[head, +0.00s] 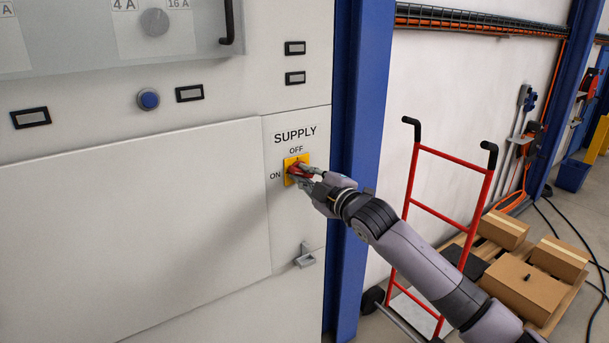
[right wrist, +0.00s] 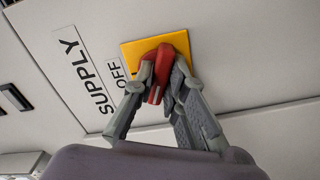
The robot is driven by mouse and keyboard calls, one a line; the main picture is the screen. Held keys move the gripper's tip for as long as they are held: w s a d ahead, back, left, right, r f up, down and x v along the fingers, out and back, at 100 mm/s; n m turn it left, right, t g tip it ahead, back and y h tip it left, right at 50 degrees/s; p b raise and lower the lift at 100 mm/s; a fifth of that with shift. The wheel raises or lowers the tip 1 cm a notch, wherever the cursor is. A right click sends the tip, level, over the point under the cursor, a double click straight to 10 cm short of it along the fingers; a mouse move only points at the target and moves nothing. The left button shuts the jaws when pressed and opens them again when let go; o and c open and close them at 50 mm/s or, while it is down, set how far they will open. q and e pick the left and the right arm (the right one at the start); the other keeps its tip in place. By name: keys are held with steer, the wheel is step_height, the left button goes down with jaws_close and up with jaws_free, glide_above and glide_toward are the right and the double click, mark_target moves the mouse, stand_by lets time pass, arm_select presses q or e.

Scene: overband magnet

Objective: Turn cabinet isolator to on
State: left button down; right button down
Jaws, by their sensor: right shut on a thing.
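The cabinet isolator is a red rotary handle (head: 297,170) on a yellow square plate (head: 290,160), below the word SUPPLY on the cabinet front. OFF is printed above the plate and ON to its left. My right gripper (head: 305,172) reaches in from the right and is shut on the red handle. In the right wrist view the two fingers (right wrist: 162,90) sit on either side of the red handle (right wrist: 176,42), and a pale mark shows on it between them. The fingers partly cover the handle, so I cannot tell its exact angle. My left gripper is not in view.
A small metal hasp (head: 305,257) sticks out below the isolator. A blue post (head: 358,100) stands right of the cabinet (head: 130,210). A red hand truck (head: 440,212) and cardboard boxes (head: 520,288) on a pallet stand further right, behind my arm.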

steer(key=shift+n, duration=0.6)
steer(key=shift+n+p, duration=0.5)
steer(key=shift+n, duration=0.1)
steer(key=shift+n+p, duration=0.3)
steer(key=shift+n, duration=0.6)
